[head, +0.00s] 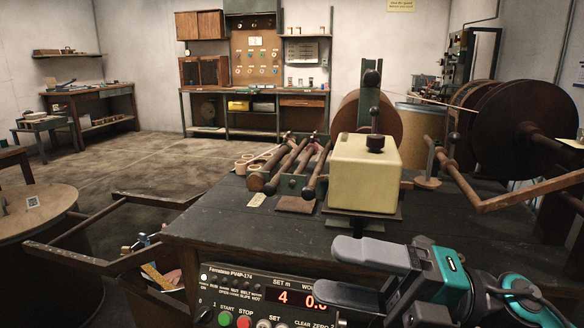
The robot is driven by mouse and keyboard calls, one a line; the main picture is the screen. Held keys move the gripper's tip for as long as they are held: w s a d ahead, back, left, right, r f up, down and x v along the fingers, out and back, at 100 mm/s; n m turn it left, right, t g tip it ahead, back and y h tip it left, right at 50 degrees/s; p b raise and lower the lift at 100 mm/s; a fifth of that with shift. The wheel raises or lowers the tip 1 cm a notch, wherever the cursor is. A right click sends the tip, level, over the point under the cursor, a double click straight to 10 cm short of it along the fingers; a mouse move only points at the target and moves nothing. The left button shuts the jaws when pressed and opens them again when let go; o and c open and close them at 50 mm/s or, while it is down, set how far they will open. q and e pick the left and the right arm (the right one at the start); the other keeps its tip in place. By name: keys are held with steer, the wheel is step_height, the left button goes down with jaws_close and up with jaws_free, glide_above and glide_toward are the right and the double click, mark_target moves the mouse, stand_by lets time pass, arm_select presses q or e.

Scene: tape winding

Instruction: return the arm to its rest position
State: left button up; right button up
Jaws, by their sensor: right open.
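My right gripper (385,280) is at the lower right, in front of the dark bench's front edge. Its black-grey fingers point left and are apart, with nothing seen between them. Its body is grey with teal panels, and my right arm runs off the lower right corner. The fingers overlap part of the control panel (255,292), which has a red display reading "4" and green and red buttons. My left gripper is not in view.
Open floor lies beyond.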

steer(key=w+d+f+m+t+h, duration=0.4)
steer(key=f+m+t, duration=0.4)
steer(key=m, duration=0.5)
steer(key=w+d+f+m+t+h, duration=0.3)
steer(key=f+m+t+h, duration=0.2)
steer(key=m+t+h, duration=0.5)
steer(key=s+d+f+m+g+h+p, duration=0.15)
steer(key=s+f+m+g, duration=0.35)
steer(key=f, duration=0.6)
steer(key=s+f+m+g+h, duration=0.2)
steer(key=s+f+m+g, duration=0.2)
steer(key=s+f+m, duration=0.45)
arm_select(q)
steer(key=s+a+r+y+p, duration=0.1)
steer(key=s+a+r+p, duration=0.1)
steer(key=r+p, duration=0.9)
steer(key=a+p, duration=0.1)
steer(key=p, duration=0.2)
arm_select(e)
steer(key=w+d+r+n+h, duration=0.1)
steer(key=d+r, duration=0.2)
steer(key=r, duration=0.5)
steer(key=shift+r, duration=0.2)
steer(key=shift+d+n, duration=0.1)
steer(key=shift+n, duration=0.15)
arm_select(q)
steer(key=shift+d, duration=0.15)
